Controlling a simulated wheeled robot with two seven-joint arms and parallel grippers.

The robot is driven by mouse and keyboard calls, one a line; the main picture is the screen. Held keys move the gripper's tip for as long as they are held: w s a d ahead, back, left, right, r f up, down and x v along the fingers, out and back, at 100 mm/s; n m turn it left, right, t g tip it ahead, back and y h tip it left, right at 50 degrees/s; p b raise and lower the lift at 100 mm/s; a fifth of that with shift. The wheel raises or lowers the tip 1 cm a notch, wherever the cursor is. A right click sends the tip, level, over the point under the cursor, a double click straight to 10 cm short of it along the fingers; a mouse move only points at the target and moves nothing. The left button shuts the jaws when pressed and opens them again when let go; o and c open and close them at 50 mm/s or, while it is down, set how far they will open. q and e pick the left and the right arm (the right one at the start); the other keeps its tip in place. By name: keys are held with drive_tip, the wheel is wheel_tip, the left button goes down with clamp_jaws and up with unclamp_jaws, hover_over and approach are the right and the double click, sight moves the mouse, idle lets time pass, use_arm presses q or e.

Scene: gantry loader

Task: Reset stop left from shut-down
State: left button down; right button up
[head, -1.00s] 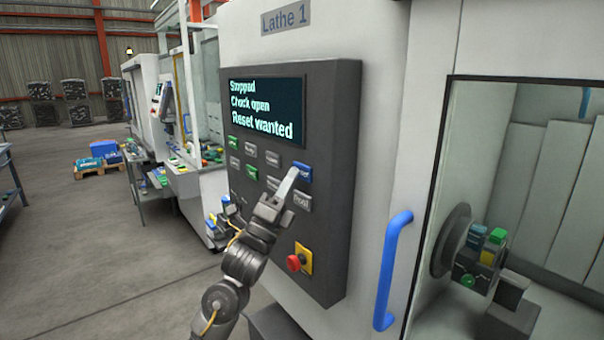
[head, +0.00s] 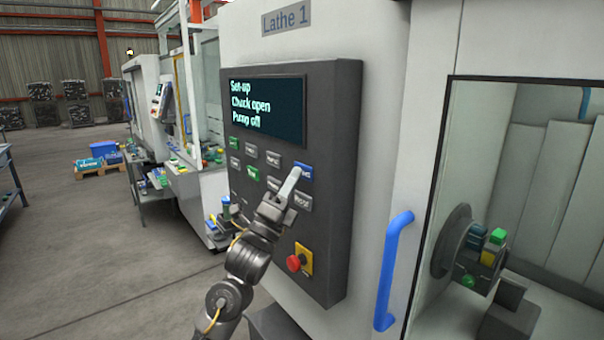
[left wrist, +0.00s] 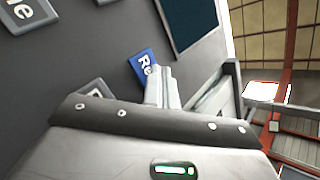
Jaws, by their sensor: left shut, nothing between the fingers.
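The Lathe 1 control panel (head: 338,200) is dark grey, with a screen (head: 265,107) reading "Set-up / Chuck open / Pump off". Below the screen are rows of grey, green and blue buttons. My right gripper is not in view.
A red emergency stop (head: 294,263) on a yellow plate sits low on the panel. A blue door handle (head: 392,270) stands right of the panel. The lathe chuck (head: 455,240) shows through the window. Open floor (head: 80,240) lies to the left.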

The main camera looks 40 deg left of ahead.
use_arm(q)
drive_tip(key=shift+s, duration=0.15)
drive_tip(key=shift+s+a, duration=0.2)
drive_tip(key=shift+s, duration=0.4)
drive_tip(key=shift+s+a, duration=0.25)
drive_tip(key=shift+s, duration=0.55)
drive_tip(key=shift+s+a, duration=0.2)
drive_tip(key=shift+s, duration=0.6)
drive_tip(key=shift+s+a, duration=0.25)
drive_tip(key=shift+s, duration=0.55)
